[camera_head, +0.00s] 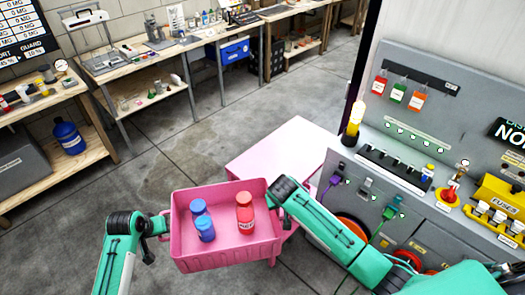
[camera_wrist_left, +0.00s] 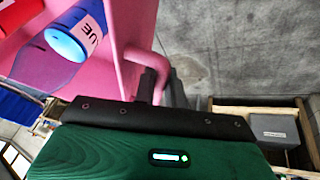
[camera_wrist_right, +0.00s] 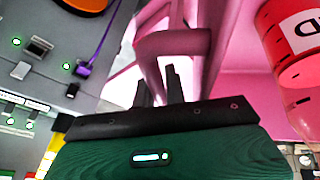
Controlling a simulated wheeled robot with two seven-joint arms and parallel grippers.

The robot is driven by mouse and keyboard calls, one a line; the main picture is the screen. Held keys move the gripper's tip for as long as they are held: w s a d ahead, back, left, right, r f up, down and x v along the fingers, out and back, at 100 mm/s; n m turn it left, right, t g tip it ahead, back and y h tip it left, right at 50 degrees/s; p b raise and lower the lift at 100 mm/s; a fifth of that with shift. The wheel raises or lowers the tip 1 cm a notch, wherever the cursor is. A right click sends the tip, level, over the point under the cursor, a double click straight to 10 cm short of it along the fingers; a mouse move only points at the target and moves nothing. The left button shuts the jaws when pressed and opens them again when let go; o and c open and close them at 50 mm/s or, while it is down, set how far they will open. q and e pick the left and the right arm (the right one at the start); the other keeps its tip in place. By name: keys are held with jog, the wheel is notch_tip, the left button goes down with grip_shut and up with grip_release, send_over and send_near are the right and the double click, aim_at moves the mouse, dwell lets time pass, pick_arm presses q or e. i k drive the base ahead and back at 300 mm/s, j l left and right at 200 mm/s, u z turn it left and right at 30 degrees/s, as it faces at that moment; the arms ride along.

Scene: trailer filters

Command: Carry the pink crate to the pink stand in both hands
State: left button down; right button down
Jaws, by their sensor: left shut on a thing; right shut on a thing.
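The pink crate (camera_head: 225,258) is held up level in front of the pink stand (camera_head: 285,148), nearer to me and a little left. It overlaps the stand's near corner in the head view. My left gripper (camera_head: 163,224) is shut on the handle at the crate's left end; that handle shows in the left wrist view (camera_wrist_left: 155,62). My right gripper (camera_head: 277,197) is shut on the right-end handle, seen in the right wrist view (camera_wrist_right: 172,46). The visible stand top is bare.
A grey machine panel (camera_head: 400,125) with a lit yellow lamp (camera_head: 354,118) stands close on the right, beside the stand. Workbenches (camera_head: 160,60) line the back, and a shelf (camera_head: 60,150) stands at left. The concrete floor (camera_head: 170,150) between is clear.

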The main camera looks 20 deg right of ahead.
aim_at(281, 160)
jog(key=i+l+z, duration=0.2)
jog(key=i+z, duration=0.15)
jog(key=i, duration=0.2)
jog(key=i+l, duration=0.2)
jog(key=i, duration=0.2)
jog(key=i+l, duration=0.2)
jog(key=i, duration=0.25)
jog(key=l, duration=0.25)
